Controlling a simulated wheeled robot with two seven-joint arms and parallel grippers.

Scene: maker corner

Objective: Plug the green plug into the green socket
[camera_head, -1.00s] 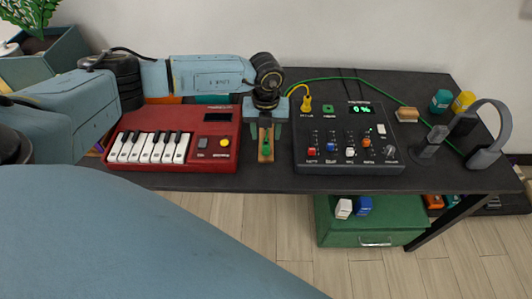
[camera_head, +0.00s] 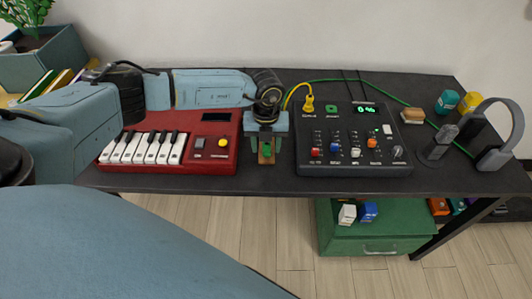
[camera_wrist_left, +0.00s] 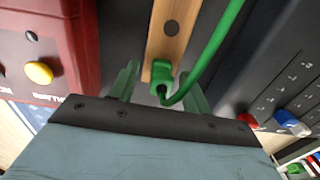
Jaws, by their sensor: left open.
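The green plug (camera_head: 267,151) rests at the near end of a wooden strip (camera_head: 266,159) close to the table's front edge. The left wrist view shows the plug (camera_wrist_left: 161,74) with its green cable curving up to the right. My left gripper (camera_head: 266,146) is open, pointing down, with one finger on each side of the plug. The fingers (camera_wrist_left: 160,86) show gaps to the plug in the wrist view. The green socket (camera_head: 332,109) is on top of the black mixer (camera_head: 350,167), right of the gripper, with nothing in it. My right gripper is out of view.
A red keyboard (camera_head: 200,158) stands close to the left of the gripper. A yellow plug (camera_head: 309,104) sits beside the green socket. The green cable (camera_head: 400,117) runs behind the mixer.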

